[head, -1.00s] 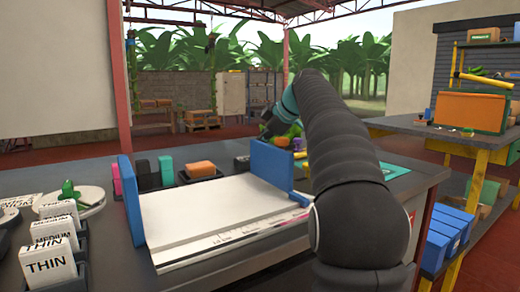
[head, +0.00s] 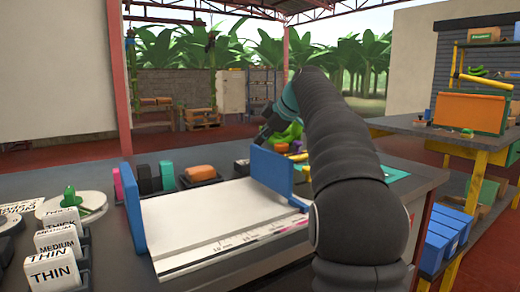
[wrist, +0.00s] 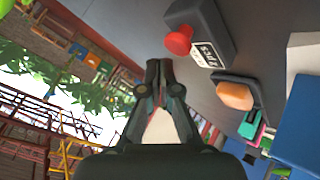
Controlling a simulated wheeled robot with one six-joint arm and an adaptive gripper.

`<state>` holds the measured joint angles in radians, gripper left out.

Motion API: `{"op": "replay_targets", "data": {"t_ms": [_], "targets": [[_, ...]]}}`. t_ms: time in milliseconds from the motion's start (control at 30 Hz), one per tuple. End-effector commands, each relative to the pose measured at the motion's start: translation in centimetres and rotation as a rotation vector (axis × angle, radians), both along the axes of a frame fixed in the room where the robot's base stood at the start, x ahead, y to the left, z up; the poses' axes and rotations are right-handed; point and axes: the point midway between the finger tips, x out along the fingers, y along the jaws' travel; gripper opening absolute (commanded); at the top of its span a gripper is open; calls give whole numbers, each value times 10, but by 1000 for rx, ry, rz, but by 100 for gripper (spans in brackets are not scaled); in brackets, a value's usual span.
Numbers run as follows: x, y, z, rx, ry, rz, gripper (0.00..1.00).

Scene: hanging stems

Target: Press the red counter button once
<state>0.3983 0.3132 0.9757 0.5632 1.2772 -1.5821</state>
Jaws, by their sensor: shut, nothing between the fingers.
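The red button (wrist: 179,41) shows in the wrist view, on the side of a dark counter box (wrist: 205,22) with a white digit display (wrist: 208,54). My gripper (wrist: 159,68) is shut and empty, its fingertips below and left of the button in that picture. They appear apart from it, though the depth is hard to judge. In the head view my gripper (head: 262,136) is above and behind the right blue panel. A dark shape (head: 242,168) left of that panel may be the box; the button cannot be made out there.
A white measuring board (head: 215,225) between blue end panels (head: 270,168) fills the middle of the counter. An orange block in a dark tray (head: 200,173) stands behind it. THIN and MEDIUM cards (head: 53,270) and a round scale (head: 90,205) are at left.

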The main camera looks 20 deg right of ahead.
Motion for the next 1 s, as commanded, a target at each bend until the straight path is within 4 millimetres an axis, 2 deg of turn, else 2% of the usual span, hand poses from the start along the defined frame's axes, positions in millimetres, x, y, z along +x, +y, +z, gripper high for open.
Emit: {"op": "replay_targets", "data": {"t_ms": [267, 800, 1000], "targets": [[0, 0, 3, 0, 0, 0, 0], [0, 0, 46, 1, -1, 0, 0], [0, 0, 50, 0, 0, 0, 0]]}}
